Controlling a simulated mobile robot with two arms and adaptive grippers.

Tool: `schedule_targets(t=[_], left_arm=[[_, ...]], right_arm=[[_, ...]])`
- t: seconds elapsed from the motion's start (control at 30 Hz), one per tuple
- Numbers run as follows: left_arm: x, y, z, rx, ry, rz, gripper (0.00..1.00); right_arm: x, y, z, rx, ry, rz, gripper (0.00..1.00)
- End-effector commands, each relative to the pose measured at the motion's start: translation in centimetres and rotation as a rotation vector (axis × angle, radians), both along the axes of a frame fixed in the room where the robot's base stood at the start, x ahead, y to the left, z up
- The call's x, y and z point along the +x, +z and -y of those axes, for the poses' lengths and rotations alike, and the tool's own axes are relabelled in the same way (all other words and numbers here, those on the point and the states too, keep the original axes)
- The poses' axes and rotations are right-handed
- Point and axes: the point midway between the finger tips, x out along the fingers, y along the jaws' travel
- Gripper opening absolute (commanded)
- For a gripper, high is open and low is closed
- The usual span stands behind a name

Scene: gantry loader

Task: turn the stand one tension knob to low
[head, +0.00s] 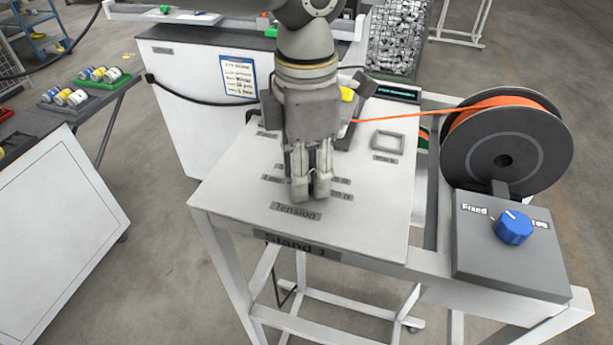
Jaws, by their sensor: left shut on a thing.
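The stand one panel (240,185) is a white sloped top with a "Stand 1" label on its front edge. A "Tension" label (297,211) sits near its front, with small setting labels to either side above it. My left gripper (311,195) points down just above the "Tension" label, its fingers close together. It is shut on the tension knob, which the fingers hide, so its setting cannot be read. My right gripper is not in view.
To the right, a reel of orange filament (507,150) stands beside a grey box with a blue knob (513,227). A grey square frame (387,142) and a yellow button (347,95) are behind my gripper. Colored spools (70,97) lie on a table at left.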

Motion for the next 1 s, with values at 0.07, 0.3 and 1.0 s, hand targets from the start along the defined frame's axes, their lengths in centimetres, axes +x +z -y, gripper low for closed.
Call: schedule_targets(t=[0.07,0.3,1.0], left_arm=[[0.1,-0.6,0.0,-0.003,0.065,0.001,0.10],[0.1,-0.6,0.0,-0.002,0.291,0.002,0.10],[0.1,-0.4,0.0,-0.001,0.956,0.001,0.10]], right_arm=[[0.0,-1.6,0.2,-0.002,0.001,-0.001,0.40],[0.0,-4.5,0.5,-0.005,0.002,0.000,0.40],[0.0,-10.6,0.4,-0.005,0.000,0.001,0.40]])
